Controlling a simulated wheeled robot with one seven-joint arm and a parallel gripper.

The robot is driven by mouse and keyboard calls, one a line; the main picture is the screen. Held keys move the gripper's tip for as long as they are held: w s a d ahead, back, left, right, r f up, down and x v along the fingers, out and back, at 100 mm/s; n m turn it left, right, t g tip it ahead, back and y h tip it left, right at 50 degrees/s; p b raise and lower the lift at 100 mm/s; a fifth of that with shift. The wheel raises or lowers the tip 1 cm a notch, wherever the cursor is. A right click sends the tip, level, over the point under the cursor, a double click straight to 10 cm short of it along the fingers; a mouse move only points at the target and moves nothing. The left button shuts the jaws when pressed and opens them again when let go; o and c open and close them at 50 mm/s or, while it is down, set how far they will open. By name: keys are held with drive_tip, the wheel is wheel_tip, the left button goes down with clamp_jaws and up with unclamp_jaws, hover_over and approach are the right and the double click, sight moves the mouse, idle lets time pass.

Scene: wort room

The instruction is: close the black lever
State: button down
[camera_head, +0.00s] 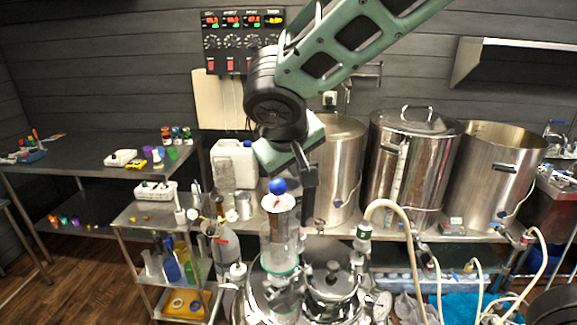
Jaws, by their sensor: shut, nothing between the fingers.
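My gripper (308,182) hangs at the end of the green arm near the middle of the head view. It points down and is shut and empty. It is just right of a blue ball (278,186) on top of a clear upright cylinder (281,245). Below it are steel vessels with fittings, including a lidded one (333,280) with dark parts on its lid. I cannot pick out the black lever with certainty among these small dark parts, and the arm hides some of the area.
Large steel kettles, including a lidded one (412,150) and an open one (500,170), stand on a bench behind. A beige hose (385,204) arches at the right. A small steel cart (150,222) holds bottles and cups at the left. A control panel (243,40) hangs on the wall.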

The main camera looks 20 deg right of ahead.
drive_tip(key=p+x, duration=0.2)
drive_tip(key=x, duration=0.6)
drive_tip(key=shift+f, duration=0.15)
drive_tip(key=d+b, duration=0.2)
drive_tip(key=w+d+b, duration=0.1)
drive_tip(key=shift+w+r, duration=0.1)
drive_tip(key=shift+r, duration=0.15)
